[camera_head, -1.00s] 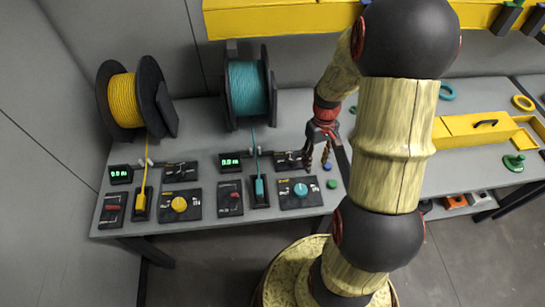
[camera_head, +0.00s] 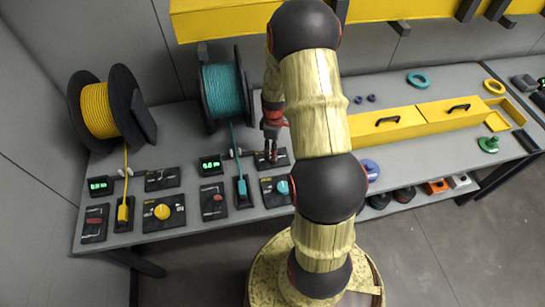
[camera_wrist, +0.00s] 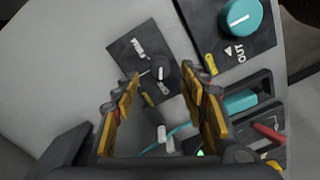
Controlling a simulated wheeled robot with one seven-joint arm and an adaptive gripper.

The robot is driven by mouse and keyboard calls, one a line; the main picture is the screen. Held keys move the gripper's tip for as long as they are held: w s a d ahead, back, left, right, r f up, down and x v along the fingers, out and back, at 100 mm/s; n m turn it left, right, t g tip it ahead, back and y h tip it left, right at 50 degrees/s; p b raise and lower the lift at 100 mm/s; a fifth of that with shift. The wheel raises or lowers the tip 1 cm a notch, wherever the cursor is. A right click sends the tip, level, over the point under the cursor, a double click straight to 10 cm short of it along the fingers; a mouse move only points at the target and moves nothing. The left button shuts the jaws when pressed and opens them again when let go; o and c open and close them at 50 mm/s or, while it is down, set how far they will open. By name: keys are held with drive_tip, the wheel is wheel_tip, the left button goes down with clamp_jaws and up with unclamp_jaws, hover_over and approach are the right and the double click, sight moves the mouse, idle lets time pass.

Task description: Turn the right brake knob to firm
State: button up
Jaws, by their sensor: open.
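The right brake knob (camera_wrist: 160,70) is a small dark knob with a white mark on a black panel (camera_wrist: 128,50). In the wrist view it lies between my fingertips, with space on both sides. In the head view that panel (camera_head: 283,154) is beside the teal spool's line, partly hidden by my gripper (camera_head: 270,150). My gripper's yellow-padded fingers are open and empty in the wrist view, pointing down at the panel. I cannot tell how far above the knob they are. The panel's lettering is too blurred to read.
A teal dial (camera_wrist: 240,14) on its own panel sits beside the brake panel. The teal spool (camera_head: 222,90) stands behind. A yellow spool (camera_head: 98,110) and a yellow dial (camera_head: 162,212) are at left. Yellow lidded boxes (camera_head: 400,122) lie at right.

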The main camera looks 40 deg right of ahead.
drive_tip(key=shift+f, duration=2.2)
clamp_jaws()
